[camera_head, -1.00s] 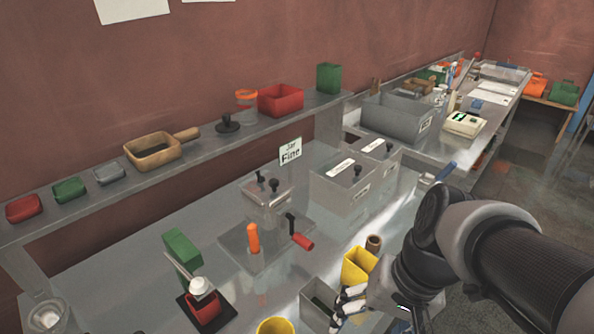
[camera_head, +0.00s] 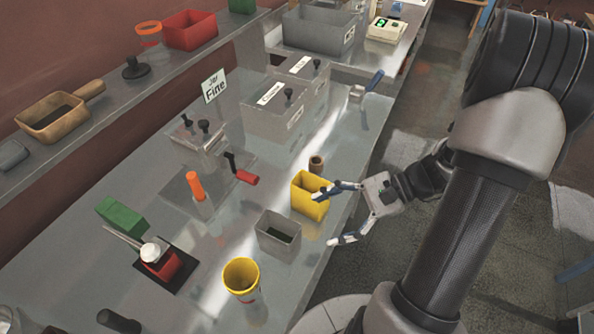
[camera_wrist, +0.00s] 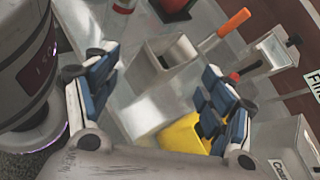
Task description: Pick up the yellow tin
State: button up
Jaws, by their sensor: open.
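The yellow tin (camera_head: 309,205), square and open-topped, stands upright on the metal bench near its front edge. It also shows in the wrist view (camera_wrist: 182,137), partly behind one finger. My gripper (camera_head: 325,218) is open and empty at the front edge of the bench. Its upper finger overlaps the tin's right side in the head view; I cannot tell whether they touch. Its lower finger is apart from the tin, nearer the camera. In the wrist view the fingers (camera_wrist: 158,65) are spread wide, with the tin towards the right finger.
An open grey tin (camera_head: 276,243) stands just left of the yellow one, and a round yellow tub (camera_head: 241,277) is nearer. A small brown pot (camera_head: 316,164) stands behind the yellow tin. Lidded metal boxes (camera_head: 275,115) and an orange-handled tool (camera_head: 195,186) lie farther back.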

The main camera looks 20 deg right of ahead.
aim_at(326, 203)
jog(key=s+d+f+m+t+h, duration=0.1)
jog(key=d+f+m+t+h, duration=0.1)
jog(key=d+f+m+t, duration=0.85)
jog(key=shift+m+t, duration=0.45)
jog(key=shift+m, duration=0.3)
jog(key=x, duration=0.3)
jog(key=r+x, duration=0.1)
jog(key=x, duration=0.7)
jog(key=shift+w+r, duration=0.2)
jog(key=shift+r, duration=0.05)
jog(key=w, duration=0.1)
jog(key=w+a+b, duration=0.1)
jog(key=w, duration=0.1)
jog(key=w+a+r, duration=0.1)
jog(key=w, duration=0.1)
jog(key=shift+a, duration=0.15)
jog(key=shift+c, duration=0.5)
jog(key=c, duration=1.1)
jog(key=shift+r, duration=0.15)
jog(key=shift+c, duration=0.2)
